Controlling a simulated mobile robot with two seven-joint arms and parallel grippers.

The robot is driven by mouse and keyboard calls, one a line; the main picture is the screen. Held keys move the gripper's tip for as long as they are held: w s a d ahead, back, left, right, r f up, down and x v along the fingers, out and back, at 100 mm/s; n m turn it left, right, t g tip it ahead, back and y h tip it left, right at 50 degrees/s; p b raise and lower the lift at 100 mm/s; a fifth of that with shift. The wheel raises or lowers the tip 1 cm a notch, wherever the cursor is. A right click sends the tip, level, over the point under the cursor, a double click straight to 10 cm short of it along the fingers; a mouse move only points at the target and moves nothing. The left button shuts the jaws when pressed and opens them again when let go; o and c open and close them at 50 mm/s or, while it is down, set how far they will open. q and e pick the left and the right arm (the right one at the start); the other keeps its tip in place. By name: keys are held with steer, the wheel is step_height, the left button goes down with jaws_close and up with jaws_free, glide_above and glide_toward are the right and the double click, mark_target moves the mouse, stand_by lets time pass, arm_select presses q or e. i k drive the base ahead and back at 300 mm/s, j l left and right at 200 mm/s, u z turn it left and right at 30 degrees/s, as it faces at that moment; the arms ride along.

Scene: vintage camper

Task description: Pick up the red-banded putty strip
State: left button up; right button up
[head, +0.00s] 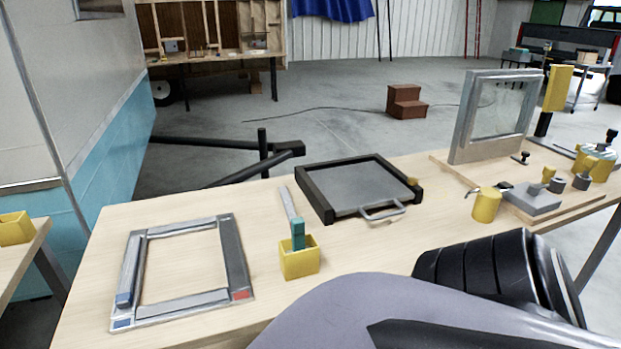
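A rectangular frame of grey strips (187,228) lies flat on the wooden workbench at the left in the head view. A red band (241,295) marks its near right corner, at the near end of the dark grey right-hand strip (234,255), which I take as the red-banded putty strip. It seems to lie along the frame's right side. Blue bands (124,298) show at the near left corner. Neither gripper is in view. A grey and black part of my arm fills the lower right, well to the right of the frame, and hides the bench's near edge there.
A yellow holder (299,260) with a teal-handled tool stands right of the frame. Behind it lies a black-rimmed tray (365,190) with a handle. A yellow cup (486,205), a glazed window (494,115) and small tools crowd the right end.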

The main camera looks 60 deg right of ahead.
mark_target(291, 212)
steer(key=z, duration=1.8)
steer(key=l+u, duration=0.2)
steer(key=l, duration=0.15)
steer(key=k+l+u, duration=0.15)
steer(key=l, duration=0.15)
steer(key=k+l+u, duration=0.2)
steer(key=i+l, duration=0.1)
